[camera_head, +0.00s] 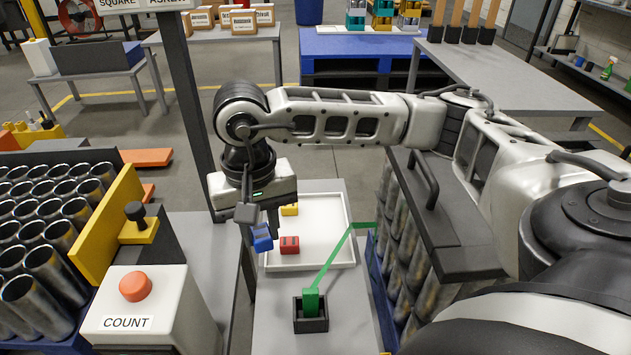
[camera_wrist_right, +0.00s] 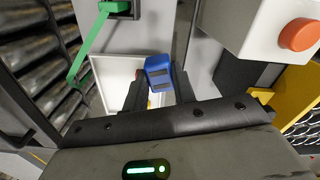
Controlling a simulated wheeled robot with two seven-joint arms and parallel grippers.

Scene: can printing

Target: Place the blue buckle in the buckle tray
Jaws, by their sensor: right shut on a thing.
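My right gripper (camera_head: 261,222) points down at the left edge of the white buckle tray (camera_head: 335,225). It is shut on the blue buckle (camera_head: 262,239). In the right wrist view the blue buckle (camera_wrist_right: 159,72) sits between the two dark fingers, beside the tray's edge (camera_wrist_right: 103,72). The buckle appears held above the table; its exact height is hard to tell. A red buckle (camera_head: 289,245) and a yellow buckle (camera_head: 289,210) lie inside the tray. My left gripper is not in view.
A small black holder (camera_head: 311,322) with a green strap (camera_head: 333,266) stands in front of the tray. Racks of metal cans (camera_head: 45,230) stand at left, and more cans are at right. A COUNT box with a red button (camera_head: 135,287) is at front left. The tray's right side is clear.

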